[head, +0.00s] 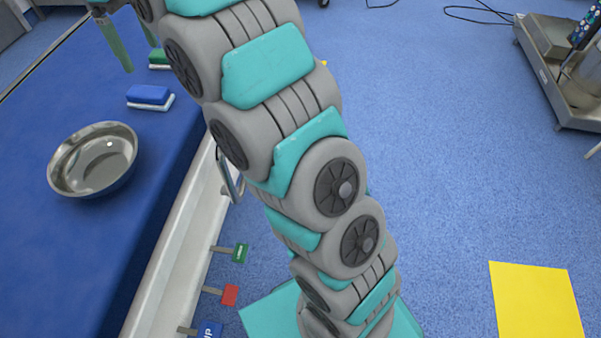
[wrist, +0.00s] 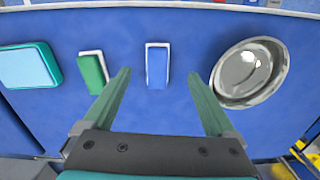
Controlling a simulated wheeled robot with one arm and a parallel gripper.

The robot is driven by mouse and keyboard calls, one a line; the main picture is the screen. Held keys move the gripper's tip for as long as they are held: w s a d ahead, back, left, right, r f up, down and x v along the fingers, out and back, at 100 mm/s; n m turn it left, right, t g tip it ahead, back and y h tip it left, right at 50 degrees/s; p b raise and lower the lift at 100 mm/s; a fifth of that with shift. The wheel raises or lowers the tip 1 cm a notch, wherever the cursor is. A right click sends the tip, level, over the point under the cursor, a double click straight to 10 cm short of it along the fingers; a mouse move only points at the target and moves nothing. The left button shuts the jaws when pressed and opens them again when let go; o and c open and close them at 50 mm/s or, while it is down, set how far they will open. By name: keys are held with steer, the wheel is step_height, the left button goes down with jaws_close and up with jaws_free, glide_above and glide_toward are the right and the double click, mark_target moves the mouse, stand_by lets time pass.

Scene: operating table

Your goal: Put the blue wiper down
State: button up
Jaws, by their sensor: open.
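The blue wiper (head: 148,95) lies on the blue operating table (head: 60,250), its white side showing beneath the blue top. It also shows in the wrist view (wrist: 157,67), lying ahead of the gap between my fingers. My gripper (wrist: 158,82) is open and empty, with its two green fingers spread wide. In the head view the fingers (head: 130,45) show at the top left, above the table and apart from the wiper.
A steel bowl (head: 93,160) stands on the table near the blue wiper. A green wiper (wrist: 93,72) and a teal box-like item (wrist: 30,66) lie on the other side in the wrist view. A metal trolley (head: 560,70) stands at the far right on the floor.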

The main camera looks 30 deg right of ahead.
steer(key=s+d+f+m, duration=0.25)
steer(key=s+d, duration=0.25)
steer(key=s, duration=0.4)
steer(key=s+d+f+m, duration=0.25)
steer(key=s+d, duration=0.35)
steer(key=s, duration=0.3)
steer(key=s+d+f+m, duration=0.1)
steer(key=s+f, duration=0.2)
steer(key=s, duration=0.4)
steer(key=s+d+f+m+g, duration=0.1)
steer(key=s+f+m, duration=0.1)
steer(key=s, duration=0.4)
steer(key=s+d+f+m, duration=0.1)
steer(key=s+d+f, duration=0.1)
steer(key=s+f, duration=0.3)
steer(key=s, duration=0.2)
steer(key=shift+s+m+g, duration=0.3)
steer(key=shift+s, duration=0.05)
